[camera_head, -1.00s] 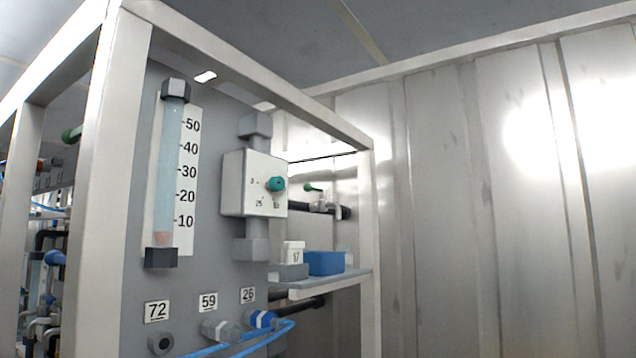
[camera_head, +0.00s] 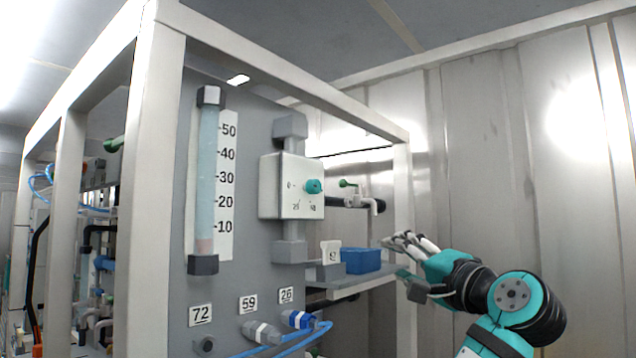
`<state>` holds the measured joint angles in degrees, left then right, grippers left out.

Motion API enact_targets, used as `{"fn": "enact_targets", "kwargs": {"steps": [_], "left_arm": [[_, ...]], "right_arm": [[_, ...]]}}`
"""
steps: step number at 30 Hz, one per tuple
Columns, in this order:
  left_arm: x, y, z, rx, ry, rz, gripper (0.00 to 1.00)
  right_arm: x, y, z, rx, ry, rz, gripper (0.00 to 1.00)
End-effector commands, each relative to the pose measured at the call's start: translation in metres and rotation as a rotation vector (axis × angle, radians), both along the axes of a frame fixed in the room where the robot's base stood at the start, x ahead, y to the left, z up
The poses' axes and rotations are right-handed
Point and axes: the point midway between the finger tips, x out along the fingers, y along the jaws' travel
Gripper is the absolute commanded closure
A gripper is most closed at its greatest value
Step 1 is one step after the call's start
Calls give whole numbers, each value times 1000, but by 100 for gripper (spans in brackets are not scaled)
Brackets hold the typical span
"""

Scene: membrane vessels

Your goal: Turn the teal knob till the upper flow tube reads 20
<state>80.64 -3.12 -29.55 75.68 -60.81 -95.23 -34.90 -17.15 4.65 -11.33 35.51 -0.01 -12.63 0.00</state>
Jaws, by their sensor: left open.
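The teal knob (camera_head: 314,186) sits on the front of a white valve box (camera_head: 280,200), which has small dial marks around the knob. The flow tube (camera_head: 207,165) stands upright to its left, beside a white scale (camera_head: 226,190) marked 10 to 50. A pale red float (camera_head: 205,245) sits near the tube's bottom, below the 10 mark. My left gripper (camera_head: 396,256) is open at the right, lower than the knob and well apart from it, by the shelf's right end. My right gripper is out of view.
A blue box (camera_head: 361,261) and a small tagged block (camera_head: 331,256) stand on the shelf (camera_head: 345,288) below the valve box. A white frame post (camera_head: 403,200) stands between the knob and my arm. Blue hoses (camera_head: 290,338) run below. Space before the panel looks free.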

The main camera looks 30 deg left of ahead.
Motion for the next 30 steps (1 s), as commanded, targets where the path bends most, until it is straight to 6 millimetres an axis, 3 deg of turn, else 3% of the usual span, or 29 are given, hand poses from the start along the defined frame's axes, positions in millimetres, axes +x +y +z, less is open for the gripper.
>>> {"fn": "enact_targets", "kwargs": {"steps": [1,3,6,9,14,30], "left_arm": [[-27,-2,34,-7,-61,30,49],[-57,-2,62,-20,-118,71,49],[-86,-3,84,-36,-169,105,49],[-96,-1,93,-44,-189,120,49],[-90,15,99,-46,-189,123,49],[-44,118,125,-43,-186,122,49]], "right_arm": [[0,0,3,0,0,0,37],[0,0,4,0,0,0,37],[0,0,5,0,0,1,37],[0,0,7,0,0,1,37],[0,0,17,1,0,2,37],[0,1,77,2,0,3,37]]}}
